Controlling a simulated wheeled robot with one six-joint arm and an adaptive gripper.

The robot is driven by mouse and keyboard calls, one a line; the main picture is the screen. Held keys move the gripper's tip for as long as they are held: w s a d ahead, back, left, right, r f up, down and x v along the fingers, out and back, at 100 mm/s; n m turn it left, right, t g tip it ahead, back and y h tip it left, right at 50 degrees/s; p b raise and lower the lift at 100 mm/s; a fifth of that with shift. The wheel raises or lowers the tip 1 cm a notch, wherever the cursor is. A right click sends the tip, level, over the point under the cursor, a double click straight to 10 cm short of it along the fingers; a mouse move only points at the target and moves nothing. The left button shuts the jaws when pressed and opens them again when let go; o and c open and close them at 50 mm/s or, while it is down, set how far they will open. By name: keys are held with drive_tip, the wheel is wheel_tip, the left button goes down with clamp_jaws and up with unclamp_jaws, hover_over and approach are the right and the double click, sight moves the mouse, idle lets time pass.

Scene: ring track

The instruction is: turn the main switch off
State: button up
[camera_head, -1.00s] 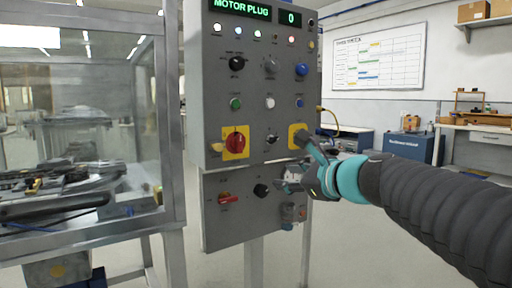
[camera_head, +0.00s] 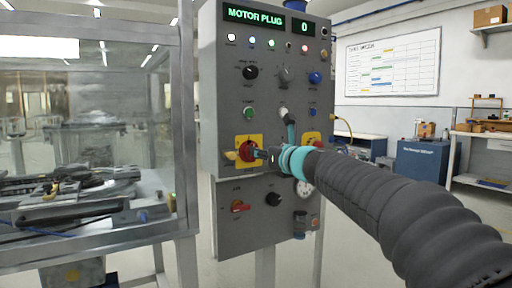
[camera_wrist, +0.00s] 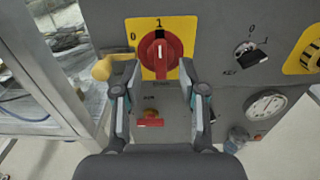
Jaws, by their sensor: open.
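The main switch, a red rotary knob on a yellow plate, is on the left of the grey panel in the head view (camera_head: 245,150). In the wrist view the knob (camera_wrist: 161,55) is at the upper middle, its white mark upright toward the 1; the 0 is at the upper left. My gripper (camera_wrist: 160,76) is open and empty, its fingertips left and right of the knob's lower part. I cannot tell whether they touch it. In the head view my gripper (camera_head: 259,153) is close in front of the knob and partly hides it.
A yellow padlock-like piece (camera_wrist: 103,68) hangs left of the knob, near my left finger. A smaller red handle (camera_wrist: 150,122) is below. A black selector (camera_wrist: 249,53) and a round gauge (camera_wrist: 266,105) are to the right. A glass-walled cabinet (camera_head: 90,120) stands left of the panel.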

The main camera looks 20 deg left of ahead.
drive_tip(key=shift+p+x, duration=0.45)
drive_tip(key=shift+x, duration=1.65)
clamp_jaws()
